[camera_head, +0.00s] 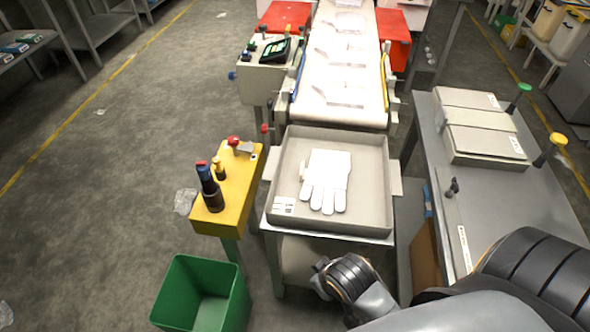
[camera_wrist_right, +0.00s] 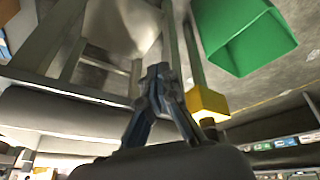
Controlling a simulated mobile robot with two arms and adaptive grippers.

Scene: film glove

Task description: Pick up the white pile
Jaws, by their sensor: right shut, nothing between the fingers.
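The white pile (camera_head: 326,181) shows as white gloves lying flat, fingers toward me, in a shallow beige tray (camera_head: 285,150) at the end of the conveyor. I cannot tell how many gloves are stacked. My right gripper (camera_head: 320,272) is low, in front of and below the tray's front edge, apart from the pile. In the right wrist view its fingers (camera_wrist_right: 156,72) meet at the tips with nothing between them. The pile does not show clearly there. My left gripper is in neither view.
A conveyor (camera_head: 340,70) carries flat glove films behind the tray. A yellow control stand (camera_head: 232,185) and green bin (camera_head: 202,295) are at left; the bin also shows in the wrist view (camera_wrist_right: 245,35). A grey bench (camera_head: 480,205) with a beige box (camera_head: 478,130) stands right.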

